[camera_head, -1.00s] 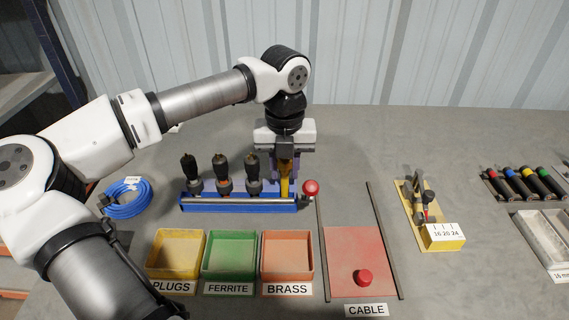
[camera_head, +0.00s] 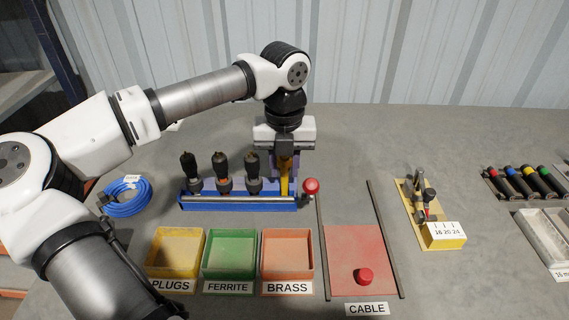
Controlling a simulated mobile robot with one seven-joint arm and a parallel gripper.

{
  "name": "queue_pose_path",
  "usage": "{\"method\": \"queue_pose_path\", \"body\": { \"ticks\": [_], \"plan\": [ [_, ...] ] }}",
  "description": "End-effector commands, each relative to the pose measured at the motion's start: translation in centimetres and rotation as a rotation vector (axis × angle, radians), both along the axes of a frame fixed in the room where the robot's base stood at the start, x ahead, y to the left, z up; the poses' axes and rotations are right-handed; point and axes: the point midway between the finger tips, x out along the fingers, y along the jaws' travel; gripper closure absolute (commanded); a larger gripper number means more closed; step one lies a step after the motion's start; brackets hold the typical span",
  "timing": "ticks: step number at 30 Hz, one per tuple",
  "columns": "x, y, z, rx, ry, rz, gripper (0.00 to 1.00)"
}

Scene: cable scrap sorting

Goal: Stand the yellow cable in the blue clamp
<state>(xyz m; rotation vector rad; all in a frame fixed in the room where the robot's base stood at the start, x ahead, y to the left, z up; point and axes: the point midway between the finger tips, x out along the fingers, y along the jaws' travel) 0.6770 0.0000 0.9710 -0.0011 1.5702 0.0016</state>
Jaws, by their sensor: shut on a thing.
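The blue clamp (camera_head: 240,205) is a long low rack with a metal bar along its front and a red ball knob (camera_head: 311,186) at its right end. Several dark cable pieces stand upright in it, such as this one (camera_head: 222,172). The yellow cable (camera_head: 285,182) is upright at the right end of the clamp, its lower end at the rack. My gripper (camera_head: 285,158) points down over that end and is shut on the yellow cable. The jaws partly hide the cable's top. I cannot tell how deep its lower end sits.
Yellow (camera_head: 175,254), green (camera_head: 230,255) and orange (camera_head: 287,255) bins stand in front of the clamp. A red plate (camera_head: 355,250) between dark rails lies to the right. A blue cable coil (camera_head: 126,197) lies at left. A yellow-based tool (camera_head: 443,236) stands farther right.

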Motion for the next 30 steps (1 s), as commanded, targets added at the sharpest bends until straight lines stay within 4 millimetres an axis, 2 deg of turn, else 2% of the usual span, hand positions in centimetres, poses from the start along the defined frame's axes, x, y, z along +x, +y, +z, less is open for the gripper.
{"method": "queue_pose_path", "body": {
  "ticks": [16,29,30],
  "plan": [
    [0.0,0.0,-1.2,0.0,-0.001,0.0,0.96],
    [0.0,0.0,-1.2,0.0,0.0,0.0,0.96],
    [0.0,0.0,-1.2,0.0,0.0,0.0,0.7]
  ]
}}
